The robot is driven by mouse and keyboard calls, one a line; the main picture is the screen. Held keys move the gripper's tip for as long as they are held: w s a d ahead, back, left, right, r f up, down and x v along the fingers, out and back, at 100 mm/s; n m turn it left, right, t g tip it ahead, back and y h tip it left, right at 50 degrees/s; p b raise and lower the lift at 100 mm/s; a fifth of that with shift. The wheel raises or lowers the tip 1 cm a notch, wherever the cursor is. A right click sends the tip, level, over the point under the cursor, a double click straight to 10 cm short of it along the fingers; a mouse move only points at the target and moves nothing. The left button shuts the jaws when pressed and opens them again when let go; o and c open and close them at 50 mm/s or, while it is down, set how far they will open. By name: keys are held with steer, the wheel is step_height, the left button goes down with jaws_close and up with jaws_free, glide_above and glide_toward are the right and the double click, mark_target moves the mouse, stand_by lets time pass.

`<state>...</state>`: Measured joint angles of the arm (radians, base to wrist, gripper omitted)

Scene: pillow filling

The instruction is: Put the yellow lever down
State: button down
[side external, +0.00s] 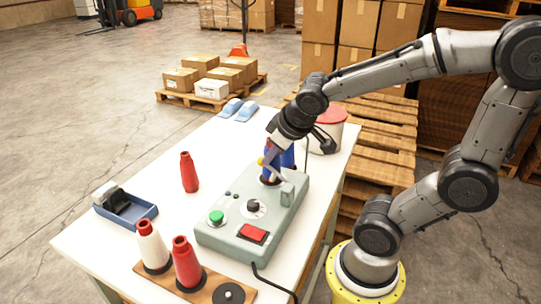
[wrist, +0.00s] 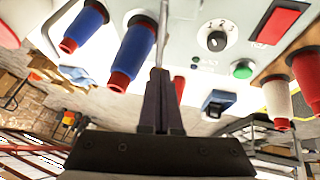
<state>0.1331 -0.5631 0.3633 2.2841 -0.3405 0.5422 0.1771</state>
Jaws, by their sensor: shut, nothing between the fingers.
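The grey-green control box (side external: 233,245) sits on the white table. In the side external view, a small yellow piece (side external: 262,161), apparently the lever's end, shows beside my gripper (side external: 269,162) above the box's far end. In the wrist view my gripper (wrist: 159,73) is shut and empty, its fingertips close to a thin metal rod (wrist: 162,38) that looks like the lever's shaft. Its yellow end is not clear there. The lever's exact tilt, and whether the fingers touch it, I cannot tell.
The box carries a black dial (side external: 253,206), green button (side external: 216,217) and red switch (side external: 252,234). Blue spools (wrist: 136,47) stand close to my fingers. Red spool (side external: 189,172), blue tray (side external: 140,215) and spool board (side external: 212,287) lie left and front. A red-lidded tub (side external: 331,116) stands behind.

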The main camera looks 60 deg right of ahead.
steer(key=shift+w, duration=0.1)
steer(key=shift+w+f+g, duration=1)
steer(key=shift+w+g, duration=0.1)
steer(key=shift+g, duration=0.1)
steer(key=shift+r, duration=0.1)
